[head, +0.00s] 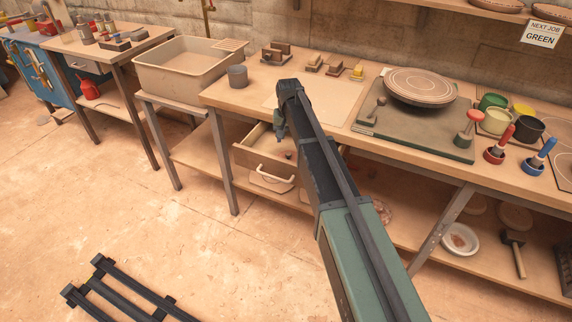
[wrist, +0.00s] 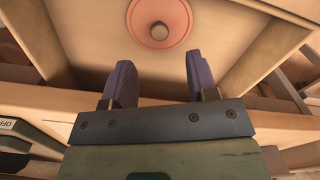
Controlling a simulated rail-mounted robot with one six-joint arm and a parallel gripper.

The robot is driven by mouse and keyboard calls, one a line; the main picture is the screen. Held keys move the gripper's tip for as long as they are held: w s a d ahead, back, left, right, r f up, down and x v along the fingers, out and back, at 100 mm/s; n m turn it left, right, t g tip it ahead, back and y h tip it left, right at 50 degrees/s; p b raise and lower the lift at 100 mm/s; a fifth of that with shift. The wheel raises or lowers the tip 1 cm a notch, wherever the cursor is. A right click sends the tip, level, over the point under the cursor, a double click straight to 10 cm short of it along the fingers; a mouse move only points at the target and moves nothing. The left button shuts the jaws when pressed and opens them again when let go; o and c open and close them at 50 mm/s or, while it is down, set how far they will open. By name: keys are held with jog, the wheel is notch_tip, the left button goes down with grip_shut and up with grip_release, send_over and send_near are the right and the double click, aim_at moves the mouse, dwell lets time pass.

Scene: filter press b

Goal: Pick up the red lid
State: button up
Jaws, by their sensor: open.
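The red lid (wrist: 160,20) lies inside an open drawer (head: 262,162) under the workbench. In the wrist view it is a pinkish-red disc with a round grey-brown knob in its middle, near the top edge. The lid is mostly hidden in the head view by the drawer and my arm. My gripper (wrist: 159,75) is open and empty; its two dark fingers point toward the lid, with the lid beyond the fingertips and apart from them. In the head view my gripper (head: 280,128) hangs over the drawer.
The workbench top (head: 240,97) overhangs behind the drawer. The floor in front is mostly clear, with a dark rack (head: 130,290) lying at lower left.

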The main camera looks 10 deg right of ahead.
aim_at(289, 153)
notch_tip(289, 153, down, 8)
jog(key=b, duration=0.6)
jog(key=shift+r, duration=0.45)
jog(key=c, duration=1)
